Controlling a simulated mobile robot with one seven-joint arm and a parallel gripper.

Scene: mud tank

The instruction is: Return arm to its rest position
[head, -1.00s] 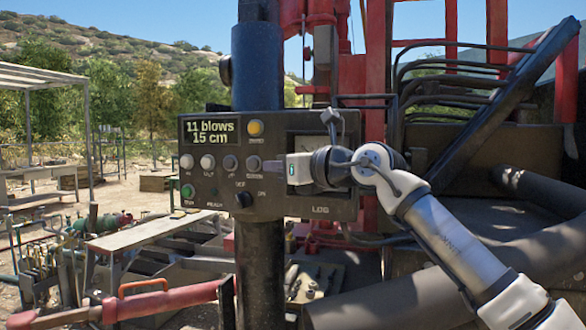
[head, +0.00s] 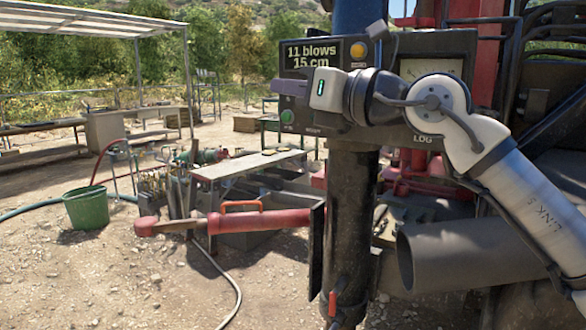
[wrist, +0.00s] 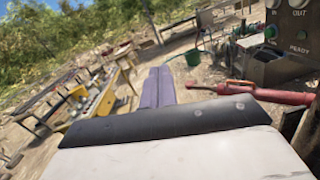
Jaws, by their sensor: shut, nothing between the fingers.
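My gripper (head: 280,86) is at the left end of my raised arm, level with the control box. Its purple-grey fingers point left and lie together, with nothing between them. They also show shut in the wrist view (wrist: 158,85). The hand covers part of the control box (head: 437,118) in the head view, hiding several of its buttons. I cannot tell from the picture whether the hand touches the panel. The display (head: 311,54) reads "11 blows 15 cm".
The box sits by a dark vertical post (head: 350,200). A large grey pipe (head: 450,262) lies lower right. Open gravel is at the left.

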